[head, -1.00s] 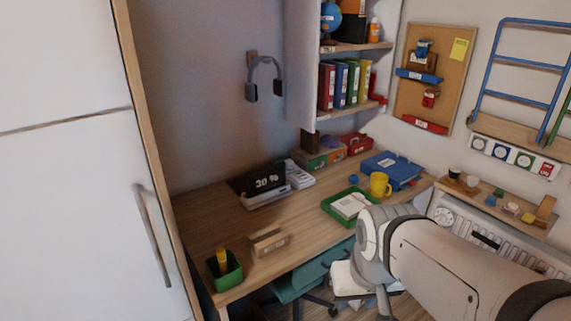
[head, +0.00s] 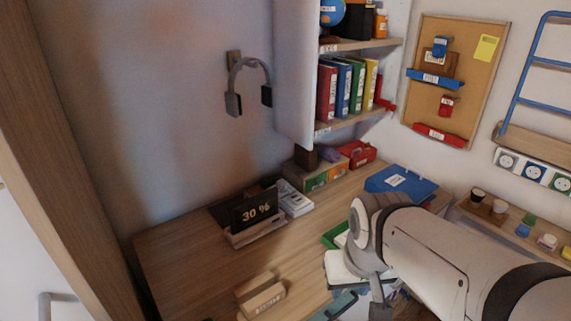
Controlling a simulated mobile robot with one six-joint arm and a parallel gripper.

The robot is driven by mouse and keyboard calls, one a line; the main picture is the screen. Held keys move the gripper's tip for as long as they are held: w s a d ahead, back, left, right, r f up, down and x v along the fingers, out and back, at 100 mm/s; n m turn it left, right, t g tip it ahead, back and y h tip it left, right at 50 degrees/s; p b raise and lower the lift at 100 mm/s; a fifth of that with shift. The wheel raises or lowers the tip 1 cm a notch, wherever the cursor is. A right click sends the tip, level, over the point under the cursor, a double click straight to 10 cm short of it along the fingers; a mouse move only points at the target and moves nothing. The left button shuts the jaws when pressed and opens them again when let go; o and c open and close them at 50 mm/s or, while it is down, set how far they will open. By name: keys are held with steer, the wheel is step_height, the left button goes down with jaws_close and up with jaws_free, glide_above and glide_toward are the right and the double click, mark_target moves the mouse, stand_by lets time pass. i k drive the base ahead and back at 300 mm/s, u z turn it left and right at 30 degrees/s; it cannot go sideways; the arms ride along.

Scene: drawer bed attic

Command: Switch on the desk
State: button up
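The wooden desk (head: 178,258) stands against the wall in the lower middle of the head view. A black display reading "30 %" (head: 255,210) stands in a wooden holder on it, with a white device (head: 294,200) just behind. I cannot make out which thing is a switch for the desk. My arm comes in from the right over the desk's right part. A dark part at its lower end (head: 380,311) shows at the bottom edge. The fingers cannot be made out there.
A wooden block with a label (head: 262,297) lies at the desk's front. A green tray (head: 332,237) and a blue binder (head: 399,181) are partly behind my arm. Headphones (head: 248,84) hang on the wall. A shelf (head: 352,121) with binders is above. The desk's left part is clear.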

mark_target(295, 198)
steer(key=i, duration=0.2)
steer(key=u, duration=0.1)
steer(key=k, duration=1.3)
steer(key=z, duration=0.4)
steer(key=i, duration=1.8)
steer(key=u, duration=0.6)
